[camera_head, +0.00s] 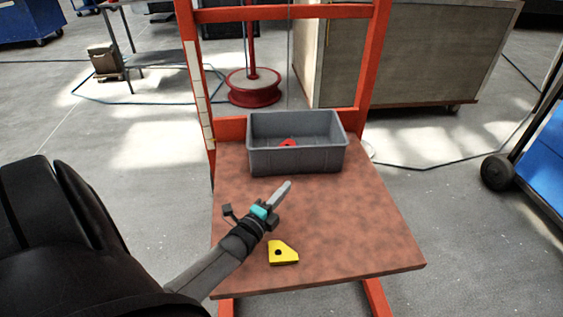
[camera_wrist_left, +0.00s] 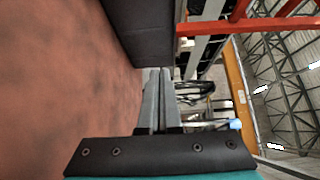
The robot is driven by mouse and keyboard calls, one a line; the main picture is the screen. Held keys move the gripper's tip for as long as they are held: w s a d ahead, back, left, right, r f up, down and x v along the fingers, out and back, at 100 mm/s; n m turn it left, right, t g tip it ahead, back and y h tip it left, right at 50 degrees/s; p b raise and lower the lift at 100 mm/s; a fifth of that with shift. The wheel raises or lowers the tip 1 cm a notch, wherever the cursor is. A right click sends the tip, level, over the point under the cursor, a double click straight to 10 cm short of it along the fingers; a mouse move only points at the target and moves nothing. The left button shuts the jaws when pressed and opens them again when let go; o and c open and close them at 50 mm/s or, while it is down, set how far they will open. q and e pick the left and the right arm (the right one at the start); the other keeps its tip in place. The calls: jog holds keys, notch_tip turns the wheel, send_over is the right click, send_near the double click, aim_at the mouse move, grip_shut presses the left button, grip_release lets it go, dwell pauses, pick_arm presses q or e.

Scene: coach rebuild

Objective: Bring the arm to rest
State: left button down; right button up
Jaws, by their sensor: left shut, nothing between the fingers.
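My left gripper (camera_head: 280,195) is above the reddish-brown table top, in front of the grey bin. In the left wrist view its two fingers (camera_wrist_left: 155,98) lie together, shut with nothing between them. My left arm comes in from the lower left of the head view. My right gripper is not in either view.
A grey bin (camera_head: 298,161) stands at the back of the table top (camera_head: 350,225), with a red piece (camera_head: 288,143) inside. A yellow piece with a hole (camera_head: 283,257) lies near the front edge. An orange frame (camera_head: 369,60) rises behind. The table's right side is clear.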

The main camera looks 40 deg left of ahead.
pick_arm(q)
jog(key=shift+s+d, duration=0.1)
jog(key=shift+s, duration=0.4)
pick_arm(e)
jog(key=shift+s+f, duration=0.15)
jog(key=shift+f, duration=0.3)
